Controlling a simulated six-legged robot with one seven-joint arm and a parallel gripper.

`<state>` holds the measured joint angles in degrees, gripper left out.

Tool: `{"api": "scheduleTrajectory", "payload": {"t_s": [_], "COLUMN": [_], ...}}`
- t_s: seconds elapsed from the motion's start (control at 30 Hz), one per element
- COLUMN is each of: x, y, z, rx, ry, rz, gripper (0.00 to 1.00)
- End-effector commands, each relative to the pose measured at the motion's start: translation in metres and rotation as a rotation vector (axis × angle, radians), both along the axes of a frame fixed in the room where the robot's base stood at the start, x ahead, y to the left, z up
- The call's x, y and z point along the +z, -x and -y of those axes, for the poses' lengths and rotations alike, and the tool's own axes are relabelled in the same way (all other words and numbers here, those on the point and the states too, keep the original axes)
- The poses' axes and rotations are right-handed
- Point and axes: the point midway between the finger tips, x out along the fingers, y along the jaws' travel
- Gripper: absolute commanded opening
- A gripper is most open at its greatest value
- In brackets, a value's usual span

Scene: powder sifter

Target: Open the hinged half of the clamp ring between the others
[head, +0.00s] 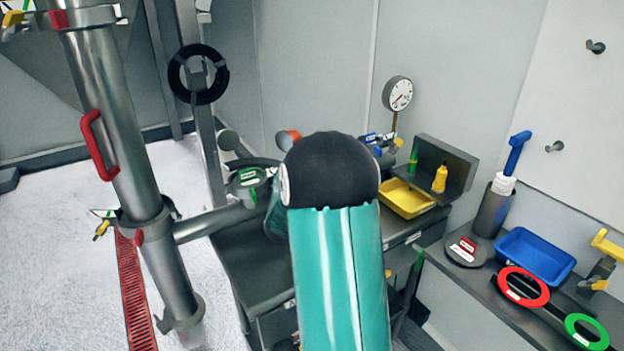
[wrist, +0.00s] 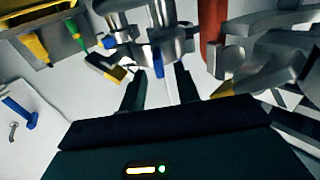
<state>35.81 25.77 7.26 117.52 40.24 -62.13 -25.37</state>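Another clamp ring (head: 145,215) sits around the steel pipe at left. Which ring is the middle one, and its hinged half, cannot be told clearly.
A gauge (head: 398,94) stands behind. A blue tray (head: 535,257) and a red ring (head: 523,288) lie at right. An orange-red post (wrist: 211,40) shows near the fingers.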

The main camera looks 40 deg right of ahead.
Motion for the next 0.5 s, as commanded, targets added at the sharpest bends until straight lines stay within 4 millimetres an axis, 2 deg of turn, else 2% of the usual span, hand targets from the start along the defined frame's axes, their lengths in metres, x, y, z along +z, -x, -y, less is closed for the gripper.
{"api": "scheduleTrajectory", "payload": {"t_s": [0.5], "x": [0.0], "y": [0.046], "z": [-0.096], "rx": [0.004], "ry": [0.0], "rz": [-0.001], "gripper": [0.32]}}
